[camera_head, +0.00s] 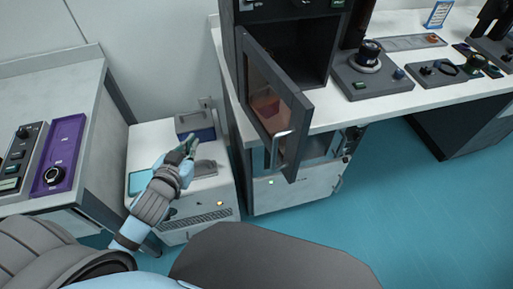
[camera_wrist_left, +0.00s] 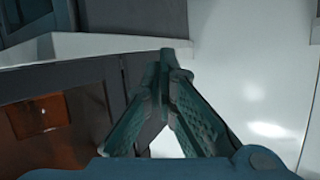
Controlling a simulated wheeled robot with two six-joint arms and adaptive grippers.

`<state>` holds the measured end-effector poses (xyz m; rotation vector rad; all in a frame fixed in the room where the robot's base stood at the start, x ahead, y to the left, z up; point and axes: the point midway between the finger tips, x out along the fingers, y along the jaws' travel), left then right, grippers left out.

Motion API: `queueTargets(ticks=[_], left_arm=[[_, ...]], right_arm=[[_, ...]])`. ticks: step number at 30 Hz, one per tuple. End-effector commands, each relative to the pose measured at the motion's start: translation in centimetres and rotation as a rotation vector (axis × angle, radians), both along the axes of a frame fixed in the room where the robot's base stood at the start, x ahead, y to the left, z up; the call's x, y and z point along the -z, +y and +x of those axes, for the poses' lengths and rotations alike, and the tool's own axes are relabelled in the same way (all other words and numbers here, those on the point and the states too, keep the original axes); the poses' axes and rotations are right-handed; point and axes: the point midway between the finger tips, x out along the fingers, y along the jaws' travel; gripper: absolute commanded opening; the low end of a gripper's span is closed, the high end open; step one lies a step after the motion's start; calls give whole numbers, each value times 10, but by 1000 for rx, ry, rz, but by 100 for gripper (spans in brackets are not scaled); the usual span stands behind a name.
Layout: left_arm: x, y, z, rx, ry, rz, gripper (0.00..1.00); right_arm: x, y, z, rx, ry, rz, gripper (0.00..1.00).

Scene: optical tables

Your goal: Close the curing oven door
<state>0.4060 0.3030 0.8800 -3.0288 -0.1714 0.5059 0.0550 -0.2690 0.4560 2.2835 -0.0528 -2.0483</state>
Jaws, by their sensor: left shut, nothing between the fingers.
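The curing oven (camera_head: 290,35) stands on the counter at top centre, its dark cavity showing. Its grey-framed glass door (camera_head: 262,85) stands open, swung out toward me from the left side of the cavity. A pale bar handle (camera_head: 280,146) is near the door's free lower end. My left gripper (camera_head: 191,137) is shut and empty, left of the door and apart from it, above a low white cabinet. In the left wrist view its fingertips (camera_wrist_left: 166,62) meet. A dark-framed panel with an orange patch (camera_wrist_left: 38,116) shows at lower left there, probably the door. My right gripper is out of view.
The low white cabinet (camera_head: 215,190) holds a grey-blue box (camera_head: 194,124) close to my left gripper. A purple tray (camera_head: 62,150) lies on the left counter. Instruments (camera_head: 368,70) stand on the counter right of the oven. Blue floor (camera_head: 400,200) is clear at right.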

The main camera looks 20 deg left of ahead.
Motion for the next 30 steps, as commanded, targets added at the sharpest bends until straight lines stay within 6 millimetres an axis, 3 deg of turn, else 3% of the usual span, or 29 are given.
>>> queueTargets(ticks=[3,5,7,9,13,15,18,23,30], left_arm=[[-51,-7,37,148,-267,-20,0],[-79,-19,48,278,-398,-39,0],[-108,-37,50,489,-524,-72,0],[-126,-58,37,761,-580,-118,0],[-122,-70,-13,1236,-449,-207,0],[-115,-64,-36,1384,-341,-243,0],[-110,-57,-55,1486,-242,-276,0],[-109,-70,-58,1512,-220,-286,0],[-110,-118,-50,1512,-227,-288,0]], right_arm=[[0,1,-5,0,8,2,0],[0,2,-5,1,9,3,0],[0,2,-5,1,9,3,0],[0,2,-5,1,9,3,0],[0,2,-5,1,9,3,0],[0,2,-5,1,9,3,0],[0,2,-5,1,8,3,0],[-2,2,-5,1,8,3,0],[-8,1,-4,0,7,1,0]])
